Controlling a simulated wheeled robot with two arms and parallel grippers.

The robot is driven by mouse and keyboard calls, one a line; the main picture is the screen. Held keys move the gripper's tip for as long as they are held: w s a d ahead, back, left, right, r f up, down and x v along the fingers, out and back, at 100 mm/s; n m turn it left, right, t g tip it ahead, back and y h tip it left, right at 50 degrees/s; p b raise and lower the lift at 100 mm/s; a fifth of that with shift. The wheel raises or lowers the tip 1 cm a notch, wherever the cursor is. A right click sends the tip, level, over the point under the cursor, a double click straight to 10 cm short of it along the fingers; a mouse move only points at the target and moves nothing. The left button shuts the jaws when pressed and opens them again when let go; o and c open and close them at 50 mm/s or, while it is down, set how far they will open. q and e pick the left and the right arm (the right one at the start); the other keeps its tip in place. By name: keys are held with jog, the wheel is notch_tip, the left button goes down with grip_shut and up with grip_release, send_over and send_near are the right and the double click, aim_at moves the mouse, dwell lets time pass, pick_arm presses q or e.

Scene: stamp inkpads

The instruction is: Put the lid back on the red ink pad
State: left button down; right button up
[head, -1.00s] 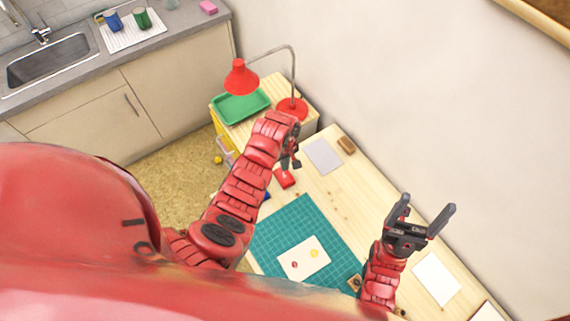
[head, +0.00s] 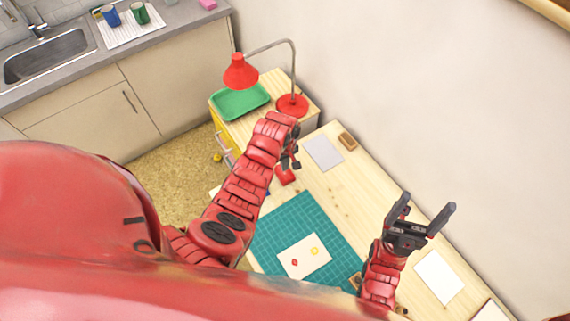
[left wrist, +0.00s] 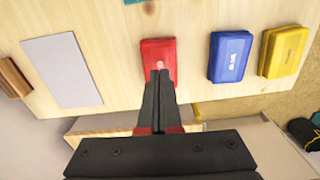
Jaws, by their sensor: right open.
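The red ink pad (head: 285,176) is a flat red box on the wooden table; it also shows in the left wrist view (left wrist: 150,52). I cannot tell whether its lid lies on it, and no separate lid is in view. My left gripper (head: 291,163) is right over the red pad, with its two fingers (left wrist: 160,76) together and their tips at a small pale spot on the pad. I cannot tell whether they pinch anything. My right gripper (head: 424,208) is open and empty over the table's right side.
Blue (left wrist: 230,56) and yellow (left wrist: 283,51) ink pads lie beside the red one. A grey sheet (head: 322,154) and a brown block (head: 347,141) are nearby. A green mat (head: 275,232) bears a white card (head: 290,268) with red and yellow marks. A red lamp (head: 292,105) stands behind.

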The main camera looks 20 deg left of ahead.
pick_arm(q)
jog(key=shift+f+b, duration=0.9)
jog(key=shift+f, duration=0.55)
jog(key=shift+r, duration=0.1)
jog(key=shift+r+p, duration=1.1)
jog(key=shift+r, duration=0.25)
notch_tip(320, 180, up, 4)
jog(key=shift+r+p, duration=0.1)
jog(key=shift+p, duration=1.1)
